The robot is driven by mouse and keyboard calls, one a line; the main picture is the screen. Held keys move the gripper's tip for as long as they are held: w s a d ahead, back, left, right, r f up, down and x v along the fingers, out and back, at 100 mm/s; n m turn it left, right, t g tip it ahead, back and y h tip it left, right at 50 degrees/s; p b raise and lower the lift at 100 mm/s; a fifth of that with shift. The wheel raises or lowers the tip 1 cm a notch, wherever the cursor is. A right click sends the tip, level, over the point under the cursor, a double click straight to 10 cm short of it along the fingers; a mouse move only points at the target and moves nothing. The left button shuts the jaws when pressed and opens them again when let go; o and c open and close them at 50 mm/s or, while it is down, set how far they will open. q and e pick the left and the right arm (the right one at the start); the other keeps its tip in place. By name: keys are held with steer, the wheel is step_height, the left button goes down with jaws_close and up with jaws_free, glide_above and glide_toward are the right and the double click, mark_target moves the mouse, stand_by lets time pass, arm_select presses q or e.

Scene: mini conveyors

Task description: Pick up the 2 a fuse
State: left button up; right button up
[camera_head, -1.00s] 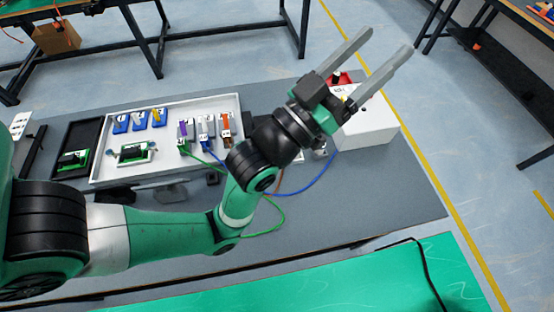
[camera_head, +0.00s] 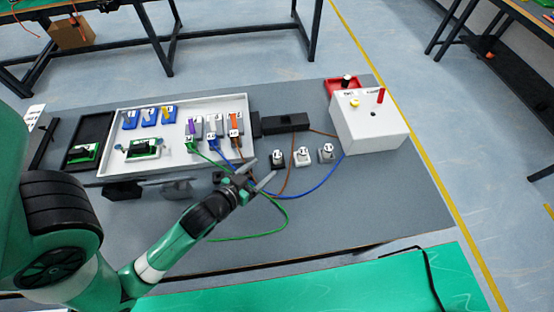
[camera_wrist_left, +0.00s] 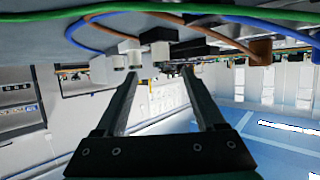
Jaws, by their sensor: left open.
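The printed ratings are too small to read, so I cannot tell which piece is the 2 A fuse. My left gripper (camera_head: 262,172) is open and empty, right of the tray's front edge and near the cables. Its two fingers (camera_wrist_left: 160,80) also show apart in the wrist view, with nothing between them. My right gripper is not in view.
Three small numbered blocks (camera_head: 302,157) stand right of the gripper. Green (camera_head: 272,230), blue (camera_head: 312,190) and brown cables curve around it. A white box (camera_head: 372,128) with a red lever stands at the right. The grey table's front right (camera_head: 390,205) is clear.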

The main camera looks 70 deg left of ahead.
mark_target(274, 159)
arm_select(q)
steer(key=x, duration=0.4)
steer(key=shift+w+b, duration=0.1)
steer(key=shift+b, duration=0.3)
steer(key=b+x, duration=0.2)
steer(key=x, duration=0.2)
steer(key=shift+w+a+f, duration=0.1)
steer(key=shift+a, duration=0.1)
steer(key=shift+w+a, duration=0.2)
steer(key=shift+w, duration=0.1)
jaws_close()
